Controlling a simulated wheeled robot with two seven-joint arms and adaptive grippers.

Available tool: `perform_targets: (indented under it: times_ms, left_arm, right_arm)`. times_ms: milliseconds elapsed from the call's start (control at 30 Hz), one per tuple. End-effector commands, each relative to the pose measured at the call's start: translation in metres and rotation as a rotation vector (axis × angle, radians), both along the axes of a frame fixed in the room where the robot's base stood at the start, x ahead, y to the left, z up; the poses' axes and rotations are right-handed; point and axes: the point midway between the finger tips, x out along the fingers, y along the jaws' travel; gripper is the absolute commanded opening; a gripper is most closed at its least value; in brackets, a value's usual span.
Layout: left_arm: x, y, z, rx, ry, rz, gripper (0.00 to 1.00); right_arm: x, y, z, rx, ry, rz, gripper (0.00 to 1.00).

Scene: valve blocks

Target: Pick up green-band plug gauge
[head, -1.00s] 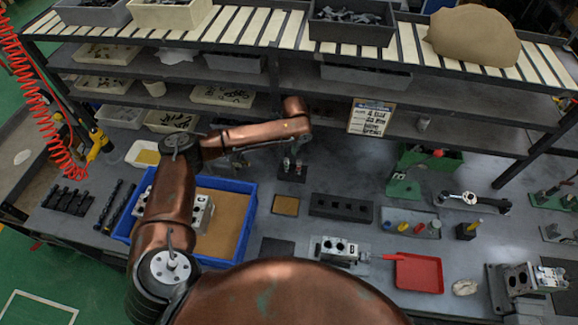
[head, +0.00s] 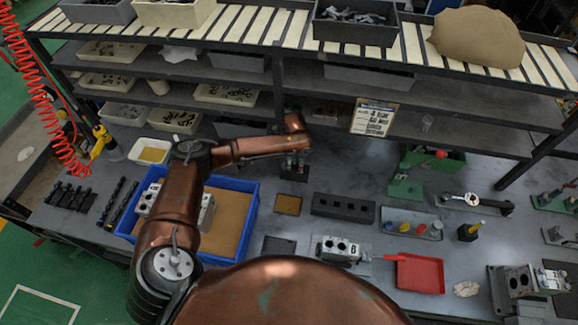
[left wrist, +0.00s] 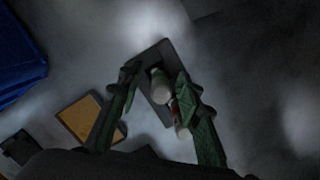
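A small dark stand (head: 293,174) is on the bench at the rear centre, beneath my left wrist. In the left wrist view the stand (left wrist: 152,56) holds two short pale cylinders. One pale plug gauge (left wrist: 160,88) is between the fingers; another, with a red part (left wrist: 180,122), is close to the right finger. I cannot make out a green band clearly, so I cannot tell which is the green-band gauge. My left gripper (left wrist: 156,76) is open, its fingers on either side of the stand; contact cannot be told. My right gripper is not in view.
A blue tray (head: 250,215) is left of the stand. A tan-topped square pad (head: 288,204) and a black block with holes (head: 343,207) are in front. The shelf rack (head: 460,120) rises behind. A red dustpan-like tray (head: 418,273) lies front right.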

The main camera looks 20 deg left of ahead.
Motion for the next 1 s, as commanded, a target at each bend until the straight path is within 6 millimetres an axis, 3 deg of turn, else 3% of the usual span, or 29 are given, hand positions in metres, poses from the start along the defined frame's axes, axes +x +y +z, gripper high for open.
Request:
perform_targets:
  times_ms: [433,800,1000]
  left_arm:
    - [0.0,0.0,0.001,0.0,0.0,0.0,0.0]
    - [0.001,0.0,0.002,-0.001,-0.001,0.001,0.0]
    - [0.001,0.0,0.017,-0.001,-0.004,0.001,0.0]
  right_arm:
    - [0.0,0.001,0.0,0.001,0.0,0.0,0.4]
    - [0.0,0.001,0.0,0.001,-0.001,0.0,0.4]
    - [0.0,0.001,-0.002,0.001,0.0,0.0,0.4]
